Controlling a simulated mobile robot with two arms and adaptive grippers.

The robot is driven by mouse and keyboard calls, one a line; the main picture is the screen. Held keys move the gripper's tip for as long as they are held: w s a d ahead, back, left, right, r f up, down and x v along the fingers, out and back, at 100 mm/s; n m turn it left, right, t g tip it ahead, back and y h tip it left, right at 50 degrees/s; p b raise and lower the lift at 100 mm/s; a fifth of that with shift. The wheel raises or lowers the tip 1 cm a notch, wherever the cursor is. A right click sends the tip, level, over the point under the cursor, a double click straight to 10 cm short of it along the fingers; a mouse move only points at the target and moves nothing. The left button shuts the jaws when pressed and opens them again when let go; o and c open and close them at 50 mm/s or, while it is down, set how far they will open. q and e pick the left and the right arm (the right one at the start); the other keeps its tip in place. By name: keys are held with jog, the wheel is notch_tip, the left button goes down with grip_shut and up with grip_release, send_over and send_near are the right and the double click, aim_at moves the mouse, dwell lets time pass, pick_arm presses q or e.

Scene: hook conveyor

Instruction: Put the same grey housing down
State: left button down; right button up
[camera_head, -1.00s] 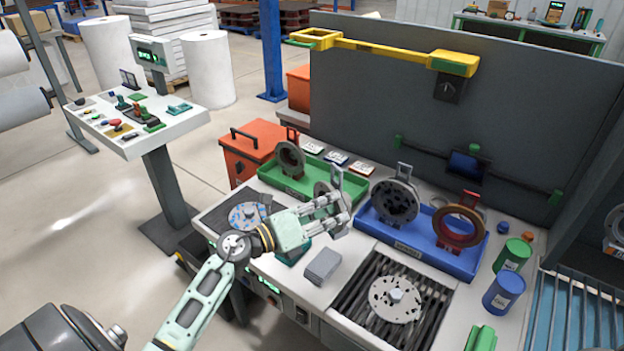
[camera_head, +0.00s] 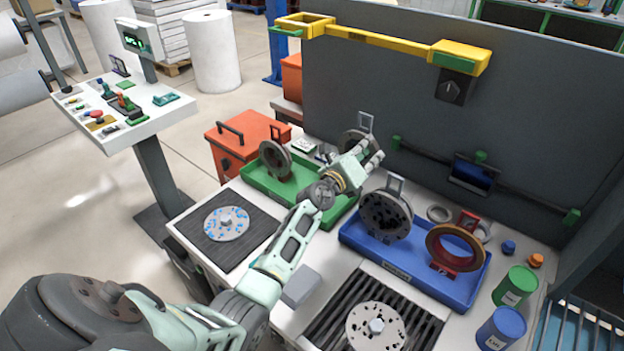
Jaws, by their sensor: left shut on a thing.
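My left gripper (camera_head: 372,162) is shut on a grey ring-shaped housing (camera_head: 353,140), partly hidden behind the fingers. The housing's upright handle loop (camera_head: 366,122) shows above. The held housing is at the back, near the right end of the green tray (camera_head: 258,182); I cannot tell whether it touches anything below. Another grey housing (camera_head: 274,160) stands in the left part of the green tray. A dark grey housing (camera_head: 386,215) stands in the left part of the blue tray (camera_head: 400,268). My right gripper is not in view.
A red-brown ring housing (camera_head: 455,250) stands at the right in the blue tray. A green can (camera_head: 515,286) and a blue can (camera_head: 501,329) stand to its right. A grey block (camera_head: 300,287) lies in front. The grey panel (camera_head: 420,110) rises behind the bench.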

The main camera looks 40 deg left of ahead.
pick_arm(q)
jog(key=shift+s+a+f, duration=0.15)
jog(key=shift+a, duration=0.25)
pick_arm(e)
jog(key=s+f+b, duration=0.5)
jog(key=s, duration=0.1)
pick_arm(q)
jog(key=s+a+f+b, duration=0.5)
jog(key=s+a+f, duration=0.2)
jog(key=f, duration=0.3)
jog(key=shift+s+a, duration=0.15)
jog(key=shift+a, duration=0.7)
jog(key=c, duration=2)
grip_release()
jog(key=shift+f, duration=0.1)
jog(key=o, duration=0.4)
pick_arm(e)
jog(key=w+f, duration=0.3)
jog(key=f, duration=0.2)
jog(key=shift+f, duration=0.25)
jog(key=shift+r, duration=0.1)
